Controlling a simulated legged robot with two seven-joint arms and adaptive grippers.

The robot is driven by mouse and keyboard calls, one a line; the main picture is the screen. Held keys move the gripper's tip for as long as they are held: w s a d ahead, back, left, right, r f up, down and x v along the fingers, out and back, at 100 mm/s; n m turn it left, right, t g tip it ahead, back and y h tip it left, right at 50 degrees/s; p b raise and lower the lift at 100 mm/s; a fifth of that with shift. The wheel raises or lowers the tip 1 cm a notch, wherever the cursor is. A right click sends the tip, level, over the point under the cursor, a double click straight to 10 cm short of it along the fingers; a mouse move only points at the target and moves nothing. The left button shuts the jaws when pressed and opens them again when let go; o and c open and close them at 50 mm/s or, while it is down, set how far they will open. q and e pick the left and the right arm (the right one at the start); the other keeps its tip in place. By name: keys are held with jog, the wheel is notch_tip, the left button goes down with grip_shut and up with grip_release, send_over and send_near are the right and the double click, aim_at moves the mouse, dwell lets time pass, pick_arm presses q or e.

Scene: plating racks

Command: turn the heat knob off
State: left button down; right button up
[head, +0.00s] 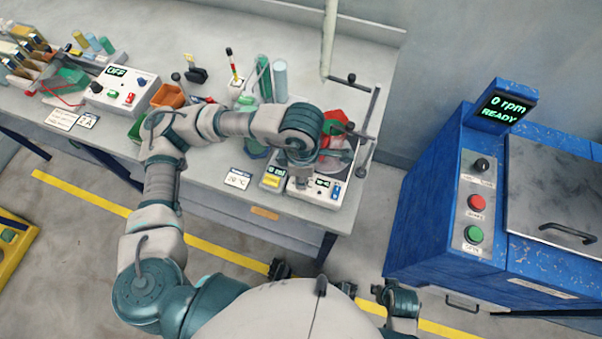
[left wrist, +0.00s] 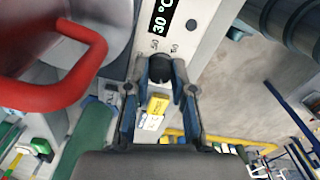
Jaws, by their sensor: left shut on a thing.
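The hotplate's white control panel (head: 325,193) sits at the bench's front right corner; its small display is too small to read in the head view. In the left wrist view the display (left wrist: 163,15) reads 30 °C. Below it is the black heat knob (left wrist: 160,68), with small scale marks around it. My left gripper (left wrist: 160,80) is shut on the knob, one finger at each side. In the head view my left gripper (head: 302,182) reaches down onto the panel and hides the knob.
A red handle (left wrist: 75,75) lies close beside the gripper in the left wrist view. A 20 °C card (head: 237,180) and a small yellow-labelled device (head: 273,178) are left of the panel. A stand (head: 370,130) rises behind. A blue machine (head: 440,190) stands right, across a floor gap.

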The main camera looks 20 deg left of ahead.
pick_arm(q)
jog(key=shift+w+d, duration=0.1)
dwell(0.3)
jog(key=c, duration=1)
grip_release()
jog(key=shift+c, duration=0.2)
jog(key=shift+o, duration=0.3)
jog(key=shift+r, duration=0.2)
notch_tip(320, 180, up, 8)
jog(key=shift+f, duration=0.25)
